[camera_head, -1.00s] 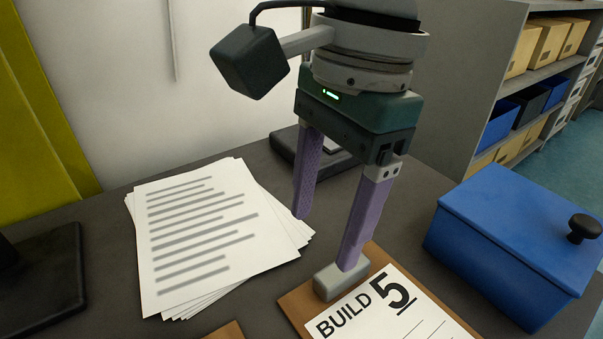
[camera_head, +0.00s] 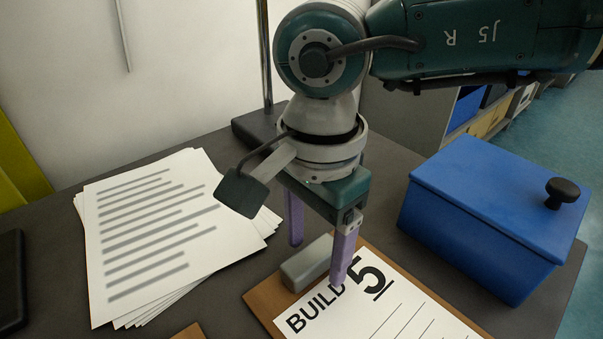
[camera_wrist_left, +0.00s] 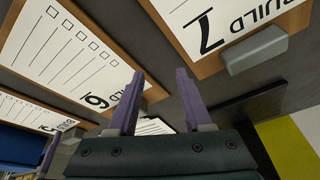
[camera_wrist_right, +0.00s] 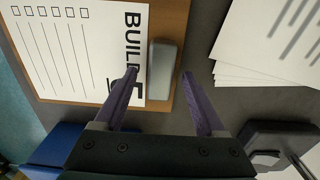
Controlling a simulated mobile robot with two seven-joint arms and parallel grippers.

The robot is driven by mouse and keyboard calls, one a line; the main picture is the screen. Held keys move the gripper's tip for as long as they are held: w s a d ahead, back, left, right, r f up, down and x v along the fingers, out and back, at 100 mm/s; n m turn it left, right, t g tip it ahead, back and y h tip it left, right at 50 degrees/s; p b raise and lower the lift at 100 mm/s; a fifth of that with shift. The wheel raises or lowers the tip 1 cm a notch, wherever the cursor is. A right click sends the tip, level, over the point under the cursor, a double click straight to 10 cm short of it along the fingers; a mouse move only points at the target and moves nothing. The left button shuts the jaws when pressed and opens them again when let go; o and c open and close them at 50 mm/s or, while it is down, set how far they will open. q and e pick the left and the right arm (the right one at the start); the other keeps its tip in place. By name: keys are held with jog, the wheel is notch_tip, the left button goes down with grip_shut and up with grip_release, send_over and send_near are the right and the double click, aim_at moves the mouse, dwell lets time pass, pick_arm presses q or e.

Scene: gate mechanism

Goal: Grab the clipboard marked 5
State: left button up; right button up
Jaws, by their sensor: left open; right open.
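The clipboard marked 5 (camera_head: 266,303) is a brown board with a white "BUILD 5" sheet and a grey clip (camera_head: 305,264) at its top edge. It lies on the dark table at the bottom of the head view. My right gripper (camera_head: 318,262) is open and empty, its purple fingers spread either side of the clip. The right wrist view shows the clip (camera_wrist_right: 165,68) between and beyond the fingertips (camera_wrist_right: 158,73). My left gripper (camera_wrist_left: 160,75) is open and empty; its view shows clipboards marked 6 (camera_wrist_left: 75,50) and 7 (camera_wrist_left: 235,25).
A stack of printed paper (camera_head: 160,235) lies left of the clipboard. A blue lidded box (camera_head: 490,215) with a black knob stands to the right. A dark stand base (camera_head: 255,125) is behind. Part of another brown board (camera_head: 190,331) shows at the bottom edge.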

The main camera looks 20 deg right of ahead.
grip_shut()
dwell(0.6)
